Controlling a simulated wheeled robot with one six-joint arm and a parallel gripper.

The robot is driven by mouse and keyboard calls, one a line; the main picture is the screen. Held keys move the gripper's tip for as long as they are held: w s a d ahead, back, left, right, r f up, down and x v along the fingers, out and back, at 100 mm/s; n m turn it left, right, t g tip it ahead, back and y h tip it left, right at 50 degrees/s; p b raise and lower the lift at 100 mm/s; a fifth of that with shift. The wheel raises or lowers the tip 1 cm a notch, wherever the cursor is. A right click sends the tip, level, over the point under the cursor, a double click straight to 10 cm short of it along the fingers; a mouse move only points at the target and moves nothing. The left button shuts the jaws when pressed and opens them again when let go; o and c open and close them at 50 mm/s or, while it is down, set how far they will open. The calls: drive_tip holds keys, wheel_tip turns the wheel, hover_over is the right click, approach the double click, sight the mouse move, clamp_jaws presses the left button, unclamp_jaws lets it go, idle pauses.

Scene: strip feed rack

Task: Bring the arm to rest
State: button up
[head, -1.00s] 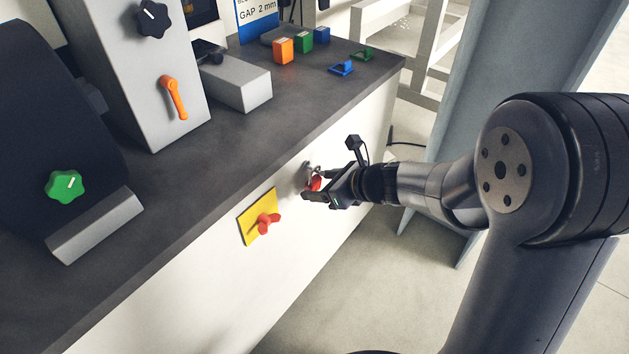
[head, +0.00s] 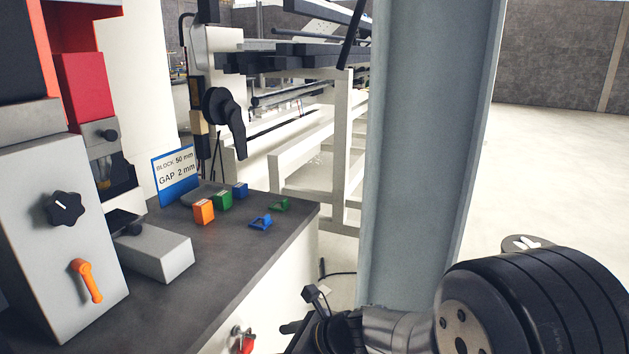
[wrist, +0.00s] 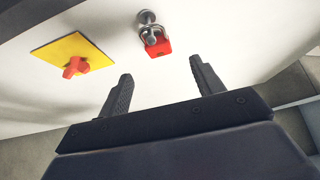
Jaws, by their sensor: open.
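My gripper (wrist: 161,87) is open and empty in the wrist view, its two black fingers pointing at the white front panel of the bench. A red padlock (wrist: 158,48) hangs on a metal fitting on that panel, beyond the gap between the fingers and apart from them. It also shows at the bottom of the head view (head: 247,344). In the head view my wrist is at the bottom edge, and the fingertips are mostly cut off.
A yellow plate with a red knob (wrist: 76,66) is on the panel, left of the padlock. On the dark bench top (head: 240,262) are an orange block (head: 203,212), a green block (head: 222,201) and a blue block (head: 240,190). A grey-blue column (head: 420,150) stands behind my arm.

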sight(250, 348)
drive_tip(key=b+x, duration=0.2)
drive_tip(key=x, duration=0.8)
drive_tip(key=shift+s+b, duration=0.15)
drive_tip(key=shift+b, duration=0.2)
drive_tip(key=shift+d, duration=0.15)
